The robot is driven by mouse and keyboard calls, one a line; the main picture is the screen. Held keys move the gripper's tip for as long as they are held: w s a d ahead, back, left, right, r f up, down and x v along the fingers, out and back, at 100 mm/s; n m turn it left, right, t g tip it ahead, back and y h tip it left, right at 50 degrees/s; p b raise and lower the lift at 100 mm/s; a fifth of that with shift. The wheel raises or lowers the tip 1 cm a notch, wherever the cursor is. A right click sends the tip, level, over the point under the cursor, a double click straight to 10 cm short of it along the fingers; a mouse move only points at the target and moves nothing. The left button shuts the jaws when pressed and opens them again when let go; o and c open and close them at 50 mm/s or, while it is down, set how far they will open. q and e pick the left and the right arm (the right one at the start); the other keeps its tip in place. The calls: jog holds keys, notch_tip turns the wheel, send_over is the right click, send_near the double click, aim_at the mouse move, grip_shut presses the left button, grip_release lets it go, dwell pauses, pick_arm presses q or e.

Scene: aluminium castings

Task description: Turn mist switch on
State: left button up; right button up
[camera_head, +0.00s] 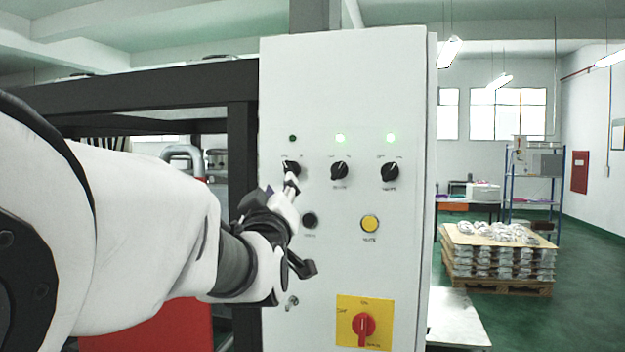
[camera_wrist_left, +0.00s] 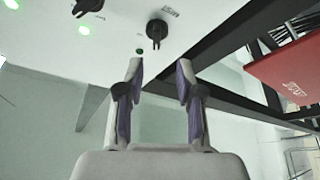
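The middle switch (camera_head: 339,171) and right switch (camera_head: 390,172) have lit green lamps. My left gripper (camera_head: 290,184) is just below and in front of the left switch, partly overlapping it. In the left wrist view its fingers (camera_wrist_left: 158,72) are open and empty, with a switch (camera_wrist_left: 156,29) beyond the tips. My right gripper is out of view.
Below are a black button (camera_head: 309,220), a yellow button (camera_head: 370,224) and a red rotary handle on a yellow plate (camera_head: 349,337). A dark frame (camera_head: 160,88) stands left of the panel. A pallet of castings (camera_head: 495,262) stands at the right, with open green floor around it.

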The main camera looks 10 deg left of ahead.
aim_at(289, 170)
pick_arm(q)
jog(key=p+x, duration=0.1)
jog(key=x, duration=0.1)
jog(key=p+x, duration=0.1)
jog(key=x, duration=0.1)
jog(key=p+x, duration=0.2)
jog(key=x, duration=0.1)
jog(key=shift+d, duration=0.4)
jog(key=shift+w+a, duration=0.2)
jog(key=shift+d, duration=0.2)
grip_shut()
jog(key=shift+a, duration=0.1)
